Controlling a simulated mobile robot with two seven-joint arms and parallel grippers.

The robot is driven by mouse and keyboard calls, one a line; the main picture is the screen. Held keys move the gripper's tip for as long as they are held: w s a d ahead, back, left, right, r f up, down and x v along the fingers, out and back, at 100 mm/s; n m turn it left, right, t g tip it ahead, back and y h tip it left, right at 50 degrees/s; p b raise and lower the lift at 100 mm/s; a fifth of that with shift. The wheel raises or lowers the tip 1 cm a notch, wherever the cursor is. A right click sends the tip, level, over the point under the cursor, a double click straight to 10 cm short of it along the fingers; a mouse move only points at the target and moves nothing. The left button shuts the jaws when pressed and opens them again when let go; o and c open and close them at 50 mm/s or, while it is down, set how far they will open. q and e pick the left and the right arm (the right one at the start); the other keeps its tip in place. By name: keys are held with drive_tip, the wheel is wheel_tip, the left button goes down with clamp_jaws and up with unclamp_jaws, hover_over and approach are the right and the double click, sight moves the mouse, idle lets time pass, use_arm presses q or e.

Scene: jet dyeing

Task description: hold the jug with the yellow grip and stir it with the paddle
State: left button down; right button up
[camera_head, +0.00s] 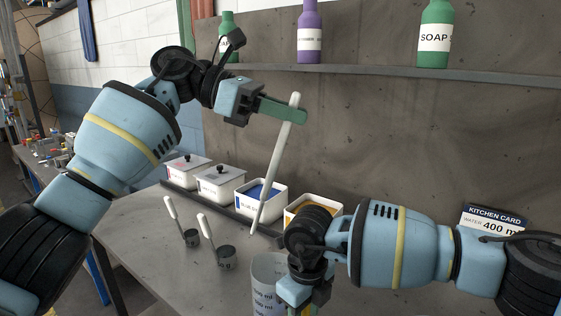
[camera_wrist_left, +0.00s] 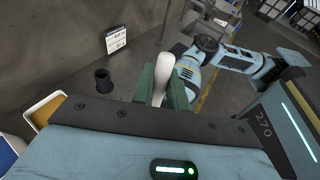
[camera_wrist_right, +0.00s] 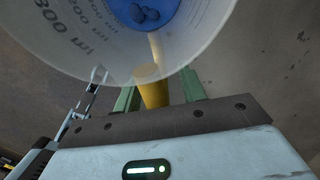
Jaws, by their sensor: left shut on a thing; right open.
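My left gripper (camera_head: 290,112) is shut on the white paddle (camera_head: 274,175), near its upper end. The paddle hangs tilted, its lower end above the table to the left of the jug (camera_head: 268,285). It also shows in the left wrist view (camera_wrist_left: 163,76) between the green fingers. The jug is translucent with printed ml marks; in the right wrist view (camera_wrist_right: 85,35) it holds blue stuff with darker lumps (camera_wrist_right: 143,13). My right gripper (camera_wrist_right: 158,92) is open, its fingers on either side of the yellow grip (camera_wrist_right: 151,88).
Two dark cups (camera_head: 226,260) with white handles stand left of the jug. Behind is a row of white tubs, two lidded, one open with blue (camera_head: 262,191), one with yellow (camera_head: 298,210). A kitchen card (camera_head: 494,219) stands at right. Bottles (camera_head: 435,38) line a shelf.

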wheel_tip(320, 180, up, 12)
idle(0.6)
